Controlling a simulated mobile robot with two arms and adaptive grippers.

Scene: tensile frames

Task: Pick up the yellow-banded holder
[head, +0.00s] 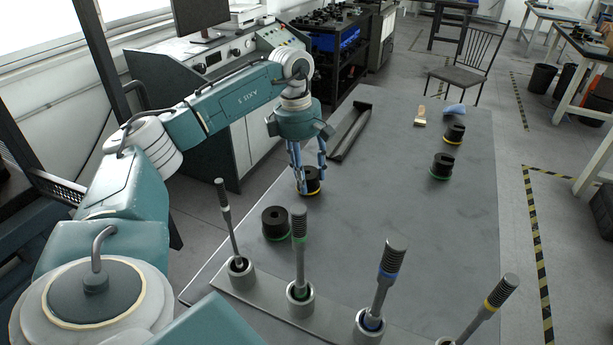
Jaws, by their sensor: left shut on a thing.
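A short black cylindrical holder (313,186) with a yellow band at its base is near the left side of the grey table, at the fingertips of my left gripper. My left gripper (308,178) points down and is shut on this holder, with its fingers hiding part of it. I cannot tell whether the holder is clear of the table. A second yellow-banded holder (455,132) stands at the far right of the table. Green-banded holders stand near my gripper (275,221) and at the right (442,164). My right gripper is not in view.
Upright rods with white, green (299,235), blue (387,275) and yellow bands stand in a grey rack (262,312) along the near edge. The table's middle (390,210) is clear.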

